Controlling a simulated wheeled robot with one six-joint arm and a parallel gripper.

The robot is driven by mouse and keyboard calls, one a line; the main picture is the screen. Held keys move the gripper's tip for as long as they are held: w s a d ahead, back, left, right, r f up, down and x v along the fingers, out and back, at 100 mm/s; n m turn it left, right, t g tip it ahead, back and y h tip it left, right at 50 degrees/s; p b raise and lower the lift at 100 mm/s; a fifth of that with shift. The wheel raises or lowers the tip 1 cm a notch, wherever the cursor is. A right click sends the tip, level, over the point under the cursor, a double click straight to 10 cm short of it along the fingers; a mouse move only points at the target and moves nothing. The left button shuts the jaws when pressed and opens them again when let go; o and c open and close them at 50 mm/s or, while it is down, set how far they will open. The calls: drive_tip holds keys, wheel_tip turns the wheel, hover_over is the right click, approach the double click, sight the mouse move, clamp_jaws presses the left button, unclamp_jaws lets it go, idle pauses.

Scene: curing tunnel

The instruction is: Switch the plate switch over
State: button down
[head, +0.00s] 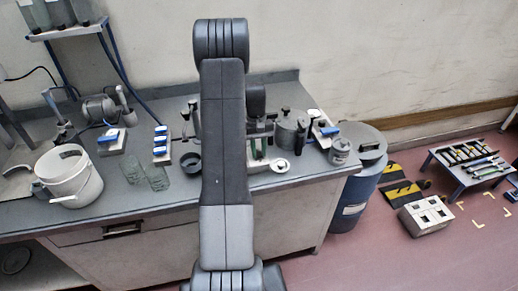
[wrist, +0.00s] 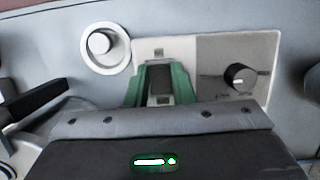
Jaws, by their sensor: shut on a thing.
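A pale plate (wrist: 205,52) lies on the grey bench top in the wrist view. Its left part is white with a small square mark, and its right part is greyer with a dark round knob (wrist: 240,78). My gripper (wrist: 160,80) reaches over the white part, its two green fingers shut on the plate switch (wrist: 160,88), which shows as a dark block between them. The switch's lower part and its lean are hidden by my gripper body.
A round white button (wrist: 100,43) in a ring sits left of the plate. On the bench are a white bucket (head: 70,176), glass jars (head: 158,178), a dark bowl (head: 191,162) and a grey pot (head: 288,135). A blue drum (head: 357,190) stands at the bench's right end.

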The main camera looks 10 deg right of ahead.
drive_tip(key=c, duration=1.2)
unclamp_jaws()
drive_tip(key=shift+c, duration=0.2)
drive_tip(key=b+v, duration=0.2)
drive_tip(key=v, duration=1.2)
drive_tip(key=shift+b, duration=0.3)
drive_tip(key=shift+f, duration=0.1)
drive_tip(key=p+x, duration=0.2)
drive_tip(key=x, duration=1.1)
drive_tip(key=shift+s+f+p, duration=0.1)
drive_tip(key=shift+f+p, duration=0.05)
drive_tip(key=shift+p, duration=0.2)
drive_tip(key=shift+f, duration=0.4)
drive_tip(key=shift+s+r+t+b, duration=0.1)
drive_tip(key=shift+s+t+b, duration=0.1)
drive_tip(key=shift+t+b, duration=0.3)
